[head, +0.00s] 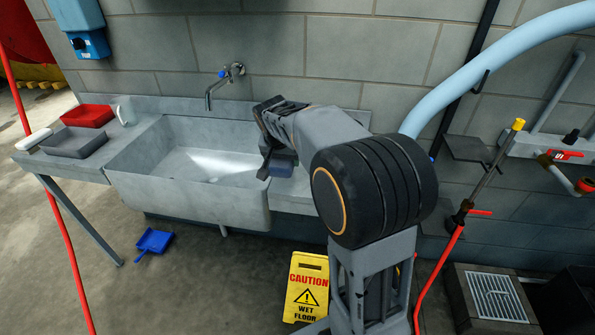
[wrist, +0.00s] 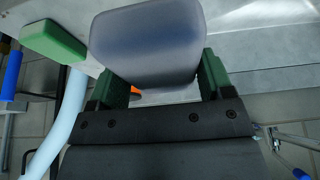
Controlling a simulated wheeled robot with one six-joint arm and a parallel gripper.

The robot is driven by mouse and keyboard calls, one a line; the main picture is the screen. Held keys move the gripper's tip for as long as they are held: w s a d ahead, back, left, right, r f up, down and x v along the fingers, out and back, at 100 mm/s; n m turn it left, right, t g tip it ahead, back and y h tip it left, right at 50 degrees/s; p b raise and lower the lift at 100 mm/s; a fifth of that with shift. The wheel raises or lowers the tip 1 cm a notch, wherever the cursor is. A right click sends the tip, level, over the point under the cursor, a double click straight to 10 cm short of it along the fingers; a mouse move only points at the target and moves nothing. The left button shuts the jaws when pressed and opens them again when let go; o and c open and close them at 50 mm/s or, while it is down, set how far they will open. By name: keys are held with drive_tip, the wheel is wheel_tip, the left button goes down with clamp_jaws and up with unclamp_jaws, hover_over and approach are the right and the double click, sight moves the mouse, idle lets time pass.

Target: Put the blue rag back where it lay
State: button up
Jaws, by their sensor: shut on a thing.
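My gripper (wrist: 163,84) is shut on the blue rag (wrist: 150,42), a grey-blue rounded pad between its green fingers in the wrist view. In the head view my gripper (head: 268,160) is above the right end of the sink counter, beside the basin. A small part of the rag (head: 283,168) shows there; my arm hides the rest. Whether the rag touches the counter cannot be told.
The sink basin (head: 185,190) is empty, with a wall tap (head: 228,76) above. A red tray (head: 87,116) and a grey tray (head: 75,142) stand on the left counter. A green block (wrist: 52,42) lies near the gripper. A yellow wet-floor sign (head: 307,287) stands on the floor.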

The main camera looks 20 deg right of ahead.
hover_over(299, 177)
drive_tip(key=s+a, duration=0.1)
wheel_tip(299, 177, down, 6)
drive_tip(key=shift+s+a+r+p, duration=0.1)
drive_tip(key=shift+s+a+p, duration=0.05)
drive_tip(key=shift+p, duration=0.2)
drive_tip(key=f, duration=0.3)
drive_tip(key=shift+d+f, duration=0.1)
drive_tip(key=shift+d, duration=0.15)
drive_tip(key=shift+f, duration=0.35)
drive_tip(key=o, duration=0.8)
drive_tip(key=shift+o, duration=0.2)
